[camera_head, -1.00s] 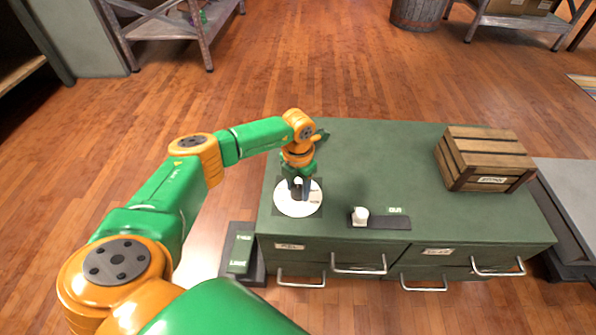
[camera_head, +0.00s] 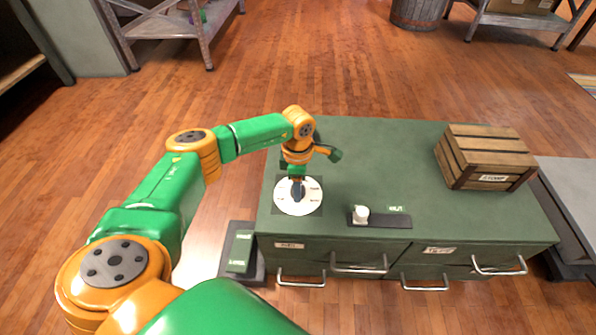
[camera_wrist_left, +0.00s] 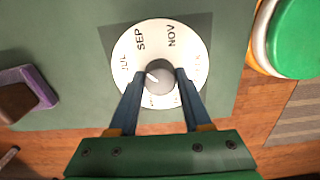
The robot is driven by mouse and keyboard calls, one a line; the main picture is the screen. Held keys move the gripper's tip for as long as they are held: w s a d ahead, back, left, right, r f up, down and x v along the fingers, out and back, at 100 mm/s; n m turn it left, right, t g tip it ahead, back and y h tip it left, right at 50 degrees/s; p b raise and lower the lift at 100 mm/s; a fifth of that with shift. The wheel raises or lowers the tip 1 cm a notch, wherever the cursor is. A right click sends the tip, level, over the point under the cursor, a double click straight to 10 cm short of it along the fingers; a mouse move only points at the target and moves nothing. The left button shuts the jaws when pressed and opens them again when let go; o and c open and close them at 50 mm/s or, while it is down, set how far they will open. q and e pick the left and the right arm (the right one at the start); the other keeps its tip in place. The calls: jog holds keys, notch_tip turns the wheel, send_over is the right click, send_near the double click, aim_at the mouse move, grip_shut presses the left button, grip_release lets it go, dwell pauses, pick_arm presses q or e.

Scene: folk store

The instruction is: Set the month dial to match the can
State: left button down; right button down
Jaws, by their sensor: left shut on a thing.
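The month dial (camera_head: 284,205) is a round white disc on the left part of the green counter. In the left wrist view, the dial face (camera_wrist_left: 155,33) shows JUL, SEP and NOV; other labels are faint or covered. Its grey knob (camera_wrist_left: 160,76) has a white mark on the left side, toward the JUL side; the exact month is unclear. My left gripper (camera_head: 297,197) points down over the dial. In the left wrist view its blue fingers (camera_wrist_left: 160,84) are shut on the knob from both sides. I cannot make out the can. My right gripper is not in view.
A white knob (camera_head: 361,214) sits in a dark slot on the counter (camera_head: 390,160). A wooden crate (camera_head: 485,157) stands at the right. Drawers with metal handles (camera_head: 358,269) line the front. A purple and brown thing (camera_wrist_left: 28,92) shows at the left wrist view's left edge.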

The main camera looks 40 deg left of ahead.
pick_arm(q)
jog(key=shift+m, duration=1.9)
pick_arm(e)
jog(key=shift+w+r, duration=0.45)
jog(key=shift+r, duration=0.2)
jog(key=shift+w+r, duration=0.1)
pick_arm(q)
jog(key=shift+c, duration=1.7)
grip_release()
jog(key=shift+r, duration=0.25)
notch_tip(320, 180, up, 7)
jog(key=shift+f+p, duration=0.15)
jog(key=shift+p, duration=0.85)
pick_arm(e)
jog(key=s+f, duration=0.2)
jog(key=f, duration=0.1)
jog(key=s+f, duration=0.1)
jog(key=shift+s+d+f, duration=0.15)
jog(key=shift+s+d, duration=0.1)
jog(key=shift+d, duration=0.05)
